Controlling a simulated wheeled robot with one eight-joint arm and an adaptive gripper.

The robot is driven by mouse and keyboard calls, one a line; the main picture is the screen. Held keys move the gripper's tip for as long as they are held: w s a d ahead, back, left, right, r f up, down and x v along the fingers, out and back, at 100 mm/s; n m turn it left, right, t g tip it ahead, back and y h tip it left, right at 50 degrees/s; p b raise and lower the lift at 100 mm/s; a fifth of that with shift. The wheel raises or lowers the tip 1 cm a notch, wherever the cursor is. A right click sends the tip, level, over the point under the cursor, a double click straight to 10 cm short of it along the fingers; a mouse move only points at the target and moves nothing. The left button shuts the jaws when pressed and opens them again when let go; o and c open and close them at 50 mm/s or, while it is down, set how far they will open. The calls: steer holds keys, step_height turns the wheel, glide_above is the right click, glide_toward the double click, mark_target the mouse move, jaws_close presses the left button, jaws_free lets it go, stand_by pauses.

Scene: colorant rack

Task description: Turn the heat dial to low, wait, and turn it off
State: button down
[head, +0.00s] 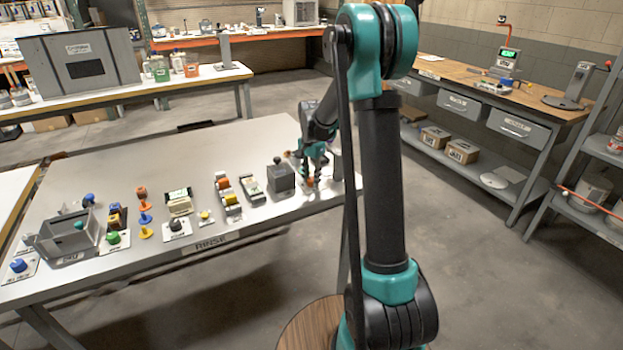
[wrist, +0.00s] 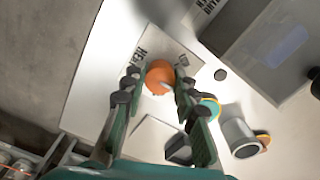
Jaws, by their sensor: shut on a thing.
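The heat dial (wrist: 160,76) is an orange round knob on a white plate lettered "HEAT", seen in the wrist view. A pale pointer mark shows on the knob, but I cannot read its setting. My gripper (wrist: 154,84) has one finger on each side of the dial and is shut on it. In the head view my gripper (head: 314,172) is at the right end of the grey table, low over the surface. A bit of orange shows under it there, and the dial is mostly hidden by the fingers.
A dark grey box (head: 280,176) stands just left of my gripper. A grey cylinder (wrist: 238,135) and a blue-and-yellow round piece (wrist: 209,106) are close to the right finger in the wrist view. Several coloured knobs and switches line the grey table (head: 150,262) to the left.

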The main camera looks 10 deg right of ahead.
mark_target(312, 179)
steer(key=n, duration=1.1)
stand_by(0.3)
steer(key=shift+n, duration=0.3)
steer(key=c, duration=1.2)
jaws_free()
steer(key=shift+r, duration=0.1)
step_height(312, 179, up, 12)
steer(key=shift+f, duration=0.1)
